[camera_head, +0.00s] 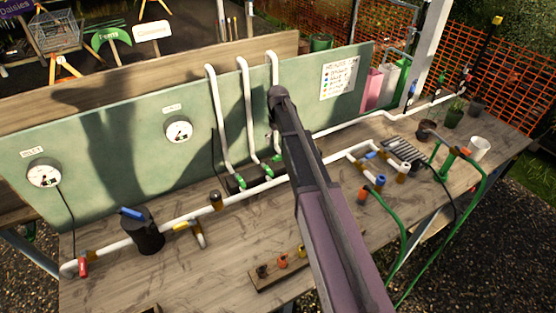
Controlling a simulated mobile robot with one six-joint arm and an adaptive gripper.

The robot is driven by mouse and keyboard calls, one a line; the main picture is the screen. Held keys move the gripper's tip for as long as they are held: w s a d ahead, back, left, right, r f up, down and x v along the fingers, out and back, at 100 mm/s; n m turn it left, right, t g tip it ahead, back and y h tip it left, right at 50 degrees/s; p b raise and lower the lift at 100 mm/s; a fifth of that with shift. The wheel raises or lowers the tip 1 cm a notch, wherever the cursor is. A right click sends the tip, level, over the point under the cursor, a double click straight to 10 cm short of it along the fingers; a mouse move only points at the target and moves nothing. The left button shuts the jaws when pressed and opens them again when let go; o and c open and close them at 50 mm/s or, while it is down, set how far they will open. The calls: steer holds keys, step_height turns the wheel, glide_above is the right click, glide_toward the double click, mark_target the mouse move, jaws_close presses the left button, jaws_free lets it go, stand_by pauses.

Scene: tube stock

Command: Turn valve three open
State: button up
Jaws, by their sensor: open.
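White pipework (180,218) runs along the wooden bench (200,275) with several coloured valve handles. Green fittings (240,181) sit at the feet of the upright white pipes. Blue parts (371,155) show on the right branches. I cannot tell which is valve three; no number is readable. My arm crosses the middle and hides part of the bench and pipe. My gripper is not visible.
A green panel (110,150) behind the bench carries gauges (179,130) and a sign with coloured dots (340,77), too small to read. A wooden strip (265,281) with small fittings lies at the front. Green hoses (465,215) hang over the right edge.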

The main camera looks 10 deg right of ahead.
mark_target(278, 156)
steer(key=shift+f+b, duration=4.15)
steer(key=shift+f, duration=0.3)
steer(key=c, duration=1.2)
